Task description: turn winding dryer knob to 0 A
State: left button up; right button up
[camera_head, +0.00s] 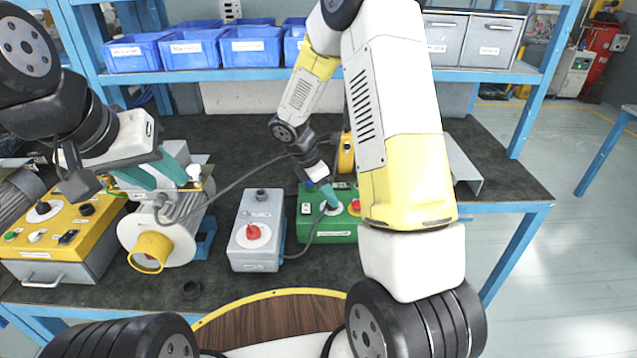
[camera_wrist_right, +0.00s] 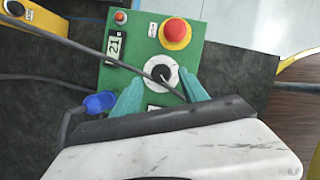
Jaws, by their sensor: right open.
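A green control box (camera_head: 328,231) stands on the bench, and it also shows in the right wrist view (camera_wrist_right: 141,50). On its face is a black knob (camera_wrist_right: 162,74) on a round white dial. The knob's pointer direction is unclear. My left gripper (camera_head: 158,172) is above the motor (camera_head: 170,235); its jaw opening is unclear.
A red mushroom button (camera_wrist_right: 175,34) is beside the knob. A dark cable crosses over the dial, and a blue plug (camera_wrist_right: 99,102) sits at the box's side. A grey box (camera_head: 257,228) with a red knob and a yellow box (camera_head: 60,222) stand to the left.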

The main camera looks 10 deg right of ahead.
jog(key=v, duration=0.4)
jog(key=shift+a+r, duration=0.15)
jog(key=shift+r, duration=0.15)
jog(key=s+a+r+m+t+y, duration=0.1)
jog(key=s+r+m+t+y, duration=0.4)
jog(key=s+r+m, duration=1.4)
jog(key=s+r+y, duration=0.1)
jog(key=s+r, duration=0.2)
jog(key=shift+s+m+y, duration=0.3)
jog(key=shift+s+m, duration=0.05)
jog(key=shift+m, duration=0.05)
